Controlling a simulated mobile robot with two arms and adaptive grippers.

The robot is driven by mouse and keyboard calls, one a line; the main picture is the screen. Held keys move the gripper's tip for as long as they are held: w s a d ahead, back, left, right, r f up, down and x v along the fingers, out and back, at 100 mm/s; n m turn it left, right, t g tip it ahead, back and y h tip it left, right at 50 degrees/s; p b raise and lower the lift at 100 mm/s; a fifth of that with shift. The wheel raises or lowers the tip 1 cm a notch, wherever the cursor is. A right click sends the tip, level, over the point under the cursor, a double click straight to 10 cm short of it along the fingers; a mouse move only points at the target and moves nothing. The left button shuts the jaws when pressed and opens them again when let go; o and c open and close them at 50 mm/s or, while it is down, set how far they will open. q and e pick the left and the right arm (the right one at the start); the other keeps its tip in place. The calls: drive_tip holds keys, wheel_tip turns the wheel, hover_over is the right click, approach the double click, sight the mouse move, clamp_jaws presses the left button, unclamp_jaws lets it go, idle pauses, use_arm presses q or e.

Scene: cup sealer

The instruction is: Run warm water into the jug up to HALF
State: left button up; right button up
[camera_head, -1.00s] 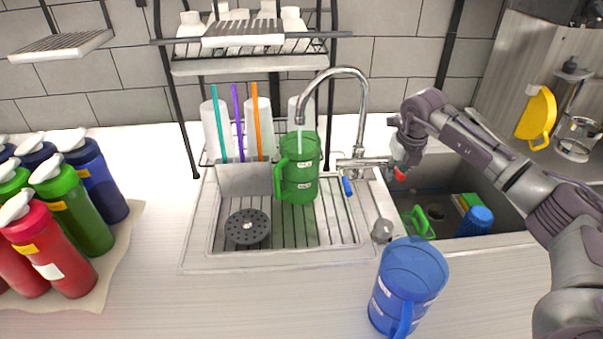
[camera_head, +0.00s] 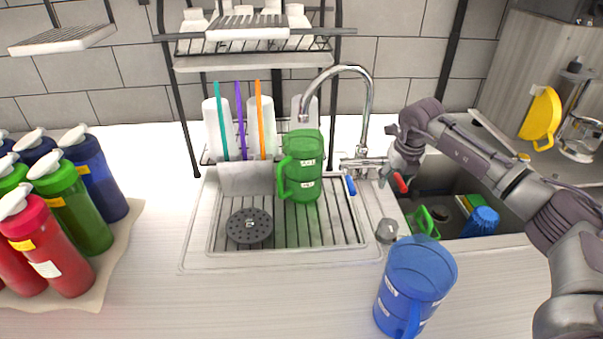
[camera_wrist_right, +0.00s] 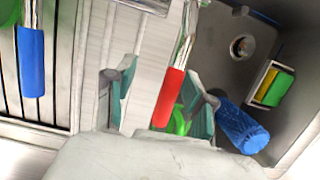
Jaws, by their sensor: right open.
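The green jug (camera_head: 303,172) stands upright on the ribbed drainer of the sink, below the spout of the chrome tap (camera_head: 367,100). No water stream shows from the spout, and the level inside the jug is hard to tell. The tap's blue lever (camera_head: 350,186) hangs on the left, also in the right wrist view (camera_wrist_right: 31,62). Its red lever (camera_head: 401,183) is on the right. My right gripper (camera_head: 396,176) is open at the red lever. In the right wrist view the red lever (camera_wrist_right: 168,97) lies between the open fingers (camera_wrist_right: 160,100); contact is unclear. My left gripper is out of view.
A blue jug (camera_head: 416,285) stands on the front counter. The right basin (camera_head: 470,205) holds a green-handled item (camera_head: 425,220), a sponge and a blue cloth-like roll (camera_head: 481,221). Several bottles (camera_head: 60,220) stand at left. A rack of cups (camera_head: 262,125) stands behind.

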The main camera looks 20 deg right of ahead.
drive_tip(key=shift+s+d+r, duration=0.1)
drive_tip(key=shift+s+d, duration=0.1)
drive_tip(key=shift+d+r, duration=0.1)
drive_tip(key=shift+r, duration=0.1)
drive_tip(key=p+v, duration=0.2)
drive_tip(key=w+p+v, duration=0.1)
drive_tip(key=v, duration=0.2)
drive_tip(key=p+v, duration=0.2)
drive_tip(key=shift+w+d+r+p, duration=0.25)
drive_tip(key=shift+w+r+p, duration=0.05)
drive_tip(key=shift+r+p, duration=0.05)
